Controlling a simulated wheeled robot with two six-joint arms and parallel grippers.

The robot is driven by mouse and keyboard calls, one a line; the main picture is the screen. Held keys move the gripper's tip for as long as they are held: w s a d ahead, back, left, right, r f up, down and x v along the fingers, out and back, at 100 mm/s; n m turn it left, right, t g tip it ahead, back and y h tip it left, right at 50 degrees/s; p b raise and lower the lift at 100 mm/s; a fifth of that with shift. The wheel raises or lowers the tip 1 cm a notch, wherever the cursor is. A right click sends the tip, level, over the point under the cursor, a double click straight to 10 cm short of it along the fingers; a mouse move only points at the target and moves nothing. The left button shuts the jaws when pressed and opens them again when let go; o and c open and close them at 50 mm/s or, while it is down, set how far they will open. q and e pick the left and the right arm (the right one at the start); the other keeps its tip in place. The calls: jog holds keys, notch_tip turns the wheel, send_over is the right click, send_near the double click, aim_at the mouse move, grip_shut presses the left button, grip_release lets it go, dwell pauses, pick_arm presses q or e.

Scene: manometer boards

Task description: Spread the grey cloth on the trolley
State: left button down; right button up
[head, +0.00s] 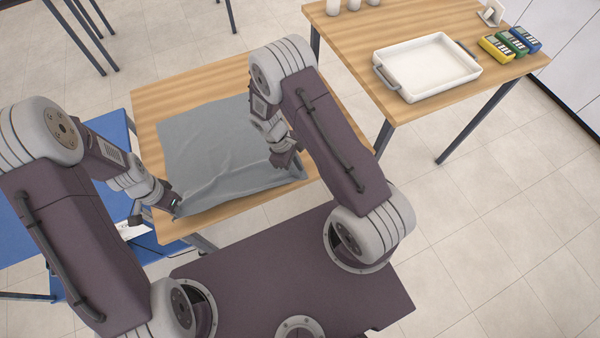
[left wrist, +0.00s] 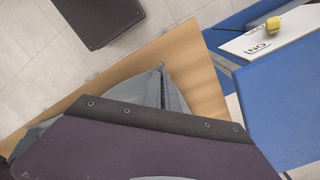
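The grey cloth (head: 210,145) lies over much of the wooden top of the trolley (head: 180,98), with creases running toward its near left corner. My left gripper (head: 173,203) is at that corner and appears shut on it; its fingertips are small and partly hidden. In the left wrist view the cloth (left wrist: 172,95) rises to a narrow peak behind the dark gripper body, which hides the fingers. My right gripper (head: 287,163) is low over the cloth near its right edge. I cannot tell whether its fingers are open or hold cloth.
A wooden table (head: 350,40) at the upper right carries a white tray (head: 428,92) with grey handles, yellow, green and blue boxes (head: 510,43) and white cups (head: 352,4). A blue surface (head: 30,225) stands left of the trolley.

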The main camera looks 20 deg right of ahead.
grip_shut()
notch_tip(320, 180, up, 5)
dwell(0.5)
